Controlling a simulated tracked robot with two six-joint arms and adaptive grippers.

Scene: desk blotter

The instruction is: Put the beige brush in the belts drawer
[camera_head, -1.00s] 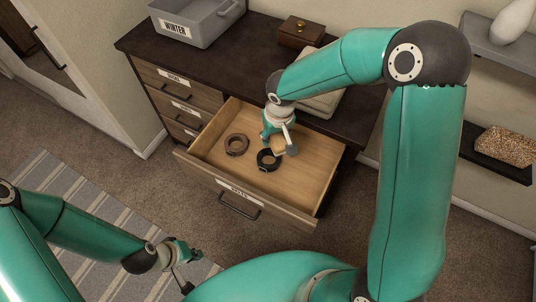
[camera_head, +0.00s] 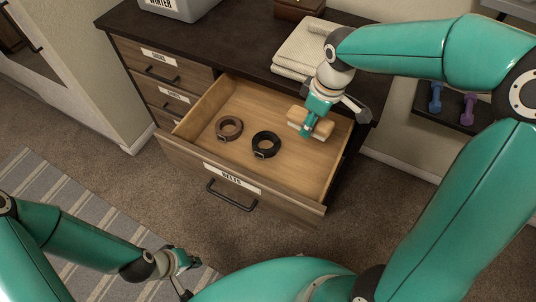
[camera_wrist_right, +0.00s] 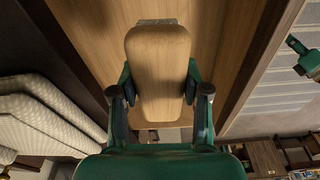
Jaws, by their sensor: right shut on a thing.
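The beige brush (camera_head: 299,116) is in my right gripper (camera_head: 310,128), over the right part of the open belts drawer (camera_head: 206,160). In the right wrist view the brush (camera_wrist_right: 158,70) sits between the two fingers of my right gripper (camera_wrist_right: 160,95), which are shut on its sides. Whether the brush touches the drawer floor is unclear. A brown rolled belt (camera_head: 229,128) and a black rolled belt (camera_head: 266,144) lie in the drawer, left of the brush. My left gripper (camera_head: 186,273) is low over the floor at the lower left, apart from the drawer; its fingers look spread and empty.
The dresser top (camera_head: 237,38) holds a grey WINTER bin (camera_head: 180,8), a wooden box (camera_head: 298,8) and folded cream cloth (camera_head: 302,48) behind the drawer. Closed drawers (camera_head: 160,67) are to the left. Dumbbells (camera_head: 469,107) rest on a shelf at right.

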